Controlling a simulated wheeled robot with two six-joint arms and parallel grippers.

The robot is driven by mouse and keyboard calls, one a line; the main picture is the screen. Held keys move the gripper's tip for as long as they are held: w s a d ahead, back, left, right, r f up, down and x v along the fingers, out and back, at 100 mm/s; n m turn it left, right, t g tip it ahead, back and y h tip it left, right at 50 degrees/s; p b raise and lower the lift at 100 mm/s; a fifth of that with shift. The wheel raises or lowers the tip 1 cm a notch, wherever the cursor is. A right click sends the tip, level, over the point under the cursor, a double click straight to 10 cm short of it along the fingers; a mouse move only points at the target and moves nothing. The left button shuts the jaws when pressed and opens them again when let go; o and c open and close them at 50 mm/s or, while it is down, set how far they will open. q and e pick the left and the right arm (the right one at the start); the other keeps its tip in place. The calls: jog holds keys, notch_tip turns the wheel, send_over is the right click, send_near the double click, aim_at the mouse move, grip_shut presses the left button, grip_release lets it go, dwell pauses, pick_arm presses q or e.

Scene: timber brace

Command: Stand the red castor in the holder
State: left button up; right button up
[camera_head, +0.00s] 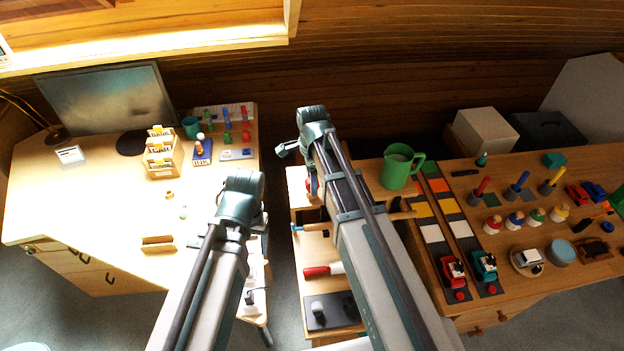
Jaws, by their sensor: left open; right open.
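Several small pieces with coloured bodies and pale tops stand in a row on the right table. The red one (493,224) is at the row's left end and looks like the red castor, but it is too small to be sure. I cannot tell which thing is the holder. My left gripper (241,186) is over the right edge of the left desk; its fingertips are mostly hidden. My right gripper (288,149) is open and empty, above the gap between the left desk and the middle cabinet. Both are far from the red piece.
The left desk (100,210) carries a monitor (105,98), a wooden card box (162,160) and small coloured pieces. Coloured pegs, toy cars and a blue round tub (561,252) crowd that table. My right arm hides part of the middle cabinet.

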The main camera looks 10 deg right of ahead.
notch_tip(320, 180, up, 14)
jog(key=p, duration=1.4)
jog(key=shift+f, duration=0.1)
jog(key=s+a+f+n+b, duration=0.3)
jog(key=s+f+n+b, duration=0.6)
jog(key=f+n+b, duration=0.1)
jog(key=s+a+f+n+h+b, duration=0.1)
jog(key=s+a+f+n+b, duration=0.3)
jog(key=s+f+n+b, duration=0.5)
notch_tip(320, 180, down, 2)
jog(key=n+b, duration=0.2)
jog(key=n, duration=0.1)
jog(key=shift+n, duration=0.3)
jog(key=shift+f, duration=0.1)
